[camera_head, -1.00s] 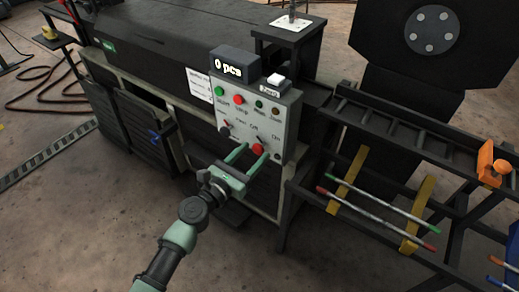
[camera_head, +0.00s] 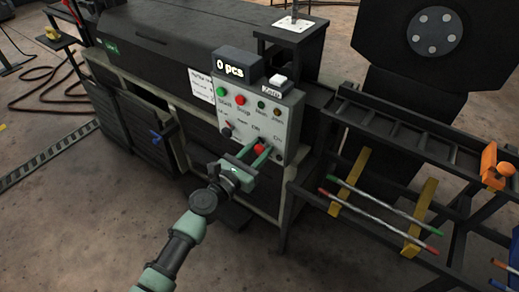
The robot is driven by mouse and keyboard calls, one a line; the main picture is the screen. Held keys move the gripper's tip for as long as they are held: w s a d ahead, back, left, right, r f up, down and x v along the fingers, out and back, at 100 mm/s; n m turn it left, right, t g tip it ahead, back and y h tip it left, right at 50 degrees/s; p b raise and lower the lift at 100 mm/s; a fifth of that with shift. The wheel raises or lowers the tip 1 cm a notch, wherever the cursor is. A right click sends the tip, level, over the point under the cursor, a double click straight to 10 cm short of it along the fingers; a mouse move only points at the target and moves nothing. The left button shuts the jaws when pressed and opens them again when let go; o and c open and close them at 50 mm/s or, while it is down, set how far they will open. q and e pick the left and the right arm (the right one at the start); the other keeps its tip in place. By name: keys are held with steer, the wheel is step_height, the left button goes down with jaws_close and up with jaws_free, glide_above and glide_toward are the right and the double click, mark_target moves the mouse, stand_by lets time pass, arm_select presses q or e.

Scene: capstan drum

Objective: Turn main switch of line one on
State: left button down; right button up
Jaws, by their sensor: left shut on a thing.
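A grey control panel (camera_head: 290,120) stands on the front of the dark machine. A red main switch (camera_head: 261,148) is at its lower right, between small "Off" and "On" labels, and is partly hidden by my fingers. My left gripper (camera_head: 258,150) reaches the panel from below left and is shut on the red switch, one green finger on each side. I cannot tell the switch's exact angle. My right gripper is not in view.
Green (camera_head: 220,91) and red (camera_head: 239,100) buttons and a small dark knob (camera_head: 226,130) sit close by on the panel. A "0 pcs" display (camera_head: 234,68) is above. A rack (camera_head: 425,192) with coloured rods stands at right. The front floor is open.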

arm_select(q)
steer(key=shift+m, duration=0.7)
steer(key=shift+m+b, duration=0.3)
steer(key=shift+b, duration=0.05)
steer(key=m+b, duration=0.1)
steer(key=m, duration=0.3)
steer(key=m+b, duration=0.1)
steer(key=m, duration=0.3)
steer(key=shift+s+d+f, duration=0.1)
steer(key=shift+d+f, duration=0.05)
steer(key=m+b, duration=0.1)
steer(key=m, duration=0.2)
steer(key=shift+m, duration=2.3)
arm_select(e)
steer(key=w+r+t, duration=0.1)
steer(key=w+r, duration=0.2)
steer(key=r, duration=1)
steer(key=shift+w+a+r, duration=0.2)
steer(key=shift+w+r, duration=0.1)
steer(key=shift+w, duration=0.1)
arm_select(q)
steer(key=shift+f, duration=0.1)
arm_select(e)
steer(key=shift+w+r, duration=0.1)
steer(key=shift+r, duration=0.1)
